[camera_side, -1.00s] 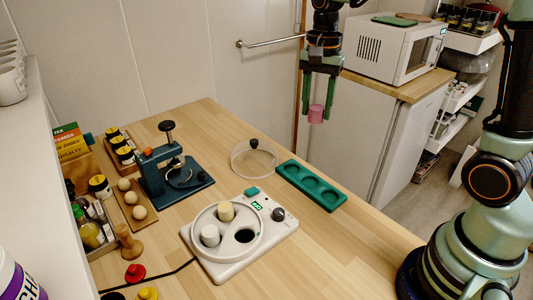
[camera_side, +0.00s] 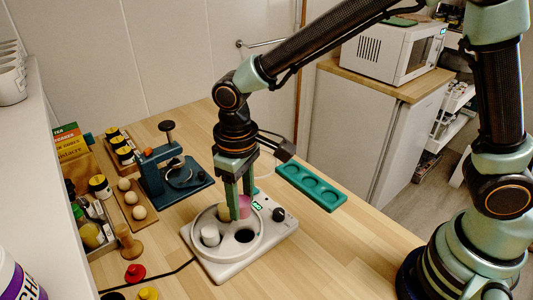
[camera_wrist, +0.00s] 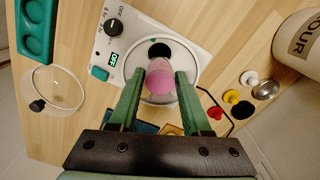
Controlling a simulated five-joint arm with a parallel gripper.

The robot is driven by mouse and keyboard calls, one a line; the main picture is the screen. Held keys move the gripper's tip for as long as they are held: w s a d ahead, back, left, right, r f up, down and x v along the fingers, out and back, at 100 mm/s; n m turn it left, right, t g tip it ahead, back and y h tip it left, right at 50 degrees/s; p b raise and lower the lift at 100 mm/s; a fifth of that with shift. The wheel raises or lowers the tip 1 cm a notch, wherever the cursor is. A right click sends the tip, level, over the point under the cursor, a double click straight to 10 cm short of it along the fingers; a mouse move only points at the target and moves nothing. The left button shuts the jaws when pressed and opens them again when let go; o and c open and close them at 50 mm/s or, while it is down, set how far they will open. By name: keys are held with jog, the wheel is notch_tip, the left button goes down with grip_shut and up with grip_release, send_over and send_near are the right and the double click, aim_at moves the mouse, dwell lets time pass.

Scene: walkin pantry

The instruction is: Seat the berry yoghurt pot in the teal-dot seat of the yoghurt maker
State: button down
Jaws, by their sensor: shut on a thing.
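The pink berry yoghurt pot (camera_side: 244,204) is between the fingers of my gripper (camera_side: 239,205), which is shut on it. It hangs over the round well of the white yoghurt maker (camera_side: 225,268); I cannot tell whether it touches the maker. In the wrist view the pink pot (camera_wrist: 161,88) sits between both fingertips, with a dark empty seat (camera_wrist: 159,50) just beyond it. That empty seat also shows in the side view (camera_side: 244,236), at the front right of the well. A white pot (camera_side: 210,235) and a cream pot (camera_side: 224,212), partly hidden by a finger, stand in the well.
A green tray (camera_side: 311,186) with empty recesses lies right of the maker. A clear lid (camera_wrist: 52,90) with a black knob lies behind. A blue press (camera_side: 172,180), eggs and jars stand left. A wooden tool and small coloured knobs lie at front left.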

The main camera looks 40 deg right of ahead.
jog(key=shift+f, duration=2.95)
jog(key=shift+f, duration=0.85)
dwell(0.4)
jog(key=shift+c, duration=0.4)
grip_release()
jog(key=shift+r, duration=3.5)
